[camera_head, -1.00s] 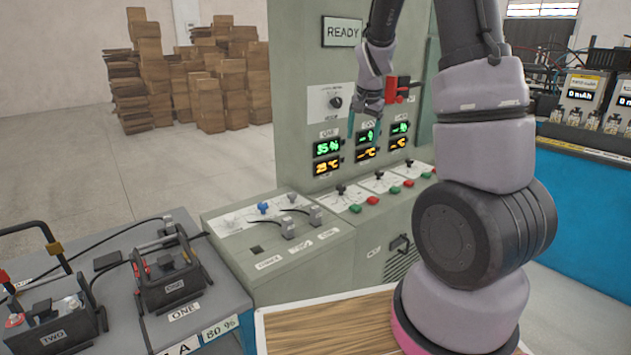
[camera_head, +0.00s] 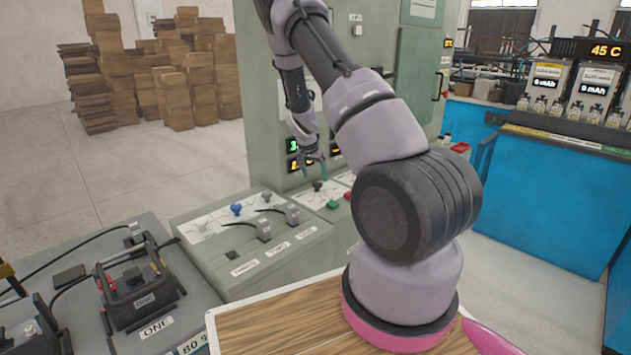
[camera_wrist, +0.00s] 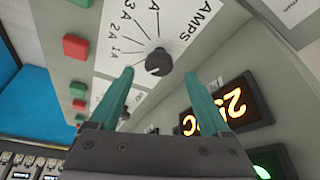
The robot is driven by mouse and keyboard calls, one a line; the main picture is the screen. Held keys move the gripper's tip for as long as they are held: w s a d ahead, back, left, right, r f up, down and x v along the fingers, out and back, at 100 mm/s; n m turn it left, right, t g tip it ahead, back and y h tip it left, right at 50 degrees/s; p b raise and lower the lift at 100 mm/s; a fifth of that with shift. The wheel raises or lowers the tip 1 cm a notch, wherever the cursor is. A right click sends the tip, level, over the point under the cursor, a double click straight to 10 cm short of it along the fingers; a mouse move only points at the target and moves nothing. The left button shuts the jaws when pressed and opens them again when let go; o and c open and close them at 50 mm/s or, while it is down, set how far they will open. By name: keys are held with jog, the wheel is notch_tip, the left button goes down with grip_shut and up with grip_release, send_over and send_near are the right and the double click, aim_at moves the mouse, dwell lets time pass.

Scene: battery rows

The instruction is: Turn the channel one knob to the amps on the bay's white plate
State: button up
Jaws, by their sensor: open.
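The channel one knob (camera_wrist: 158,62) is dark and round, on a white dial plate (camera_wrist: 128,30) marked AMPS with 1A, 2A, 3A and more. Its pointer's exact setting is hard to tell. In the head view the knob (camera_head: 317,186) sits just below my gripper (camera_head: 315,172). In the wrist view my gripper (camera_wrist: 158,76) is open, its two teal fingertips apart to either side of the knob, with nothing held between them. The bay holding battery ONE (camera_head: 140,293) has a white plate reading 80 % (camera_head: 192,343), cut by the frame's bottom; no amps figure is readable.
An orange display (camera_wrist: 220,107) reading about 25 °C stands close beside my fingers. Green (camera_head: 333,204) and red buttons are near the knob. A sloped panel with cabled plugs (camera_head: 264,229) lies to the left.

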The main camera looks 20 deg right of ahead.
aim_at(317, 182)
jog(key=shift+x, duration=1.65)
jog(key=shift+s, duration=0.1)
grip_shut()
jog(key=shift+a+m+g+h, duration=0.1)
jog(key=shift+m+g+h, duration=0.3)
jog(key=shift+m, duration=0.9)
jog(key=shift+m+g, duration=0.6)
jog(key=shift+m, duration=0.9)
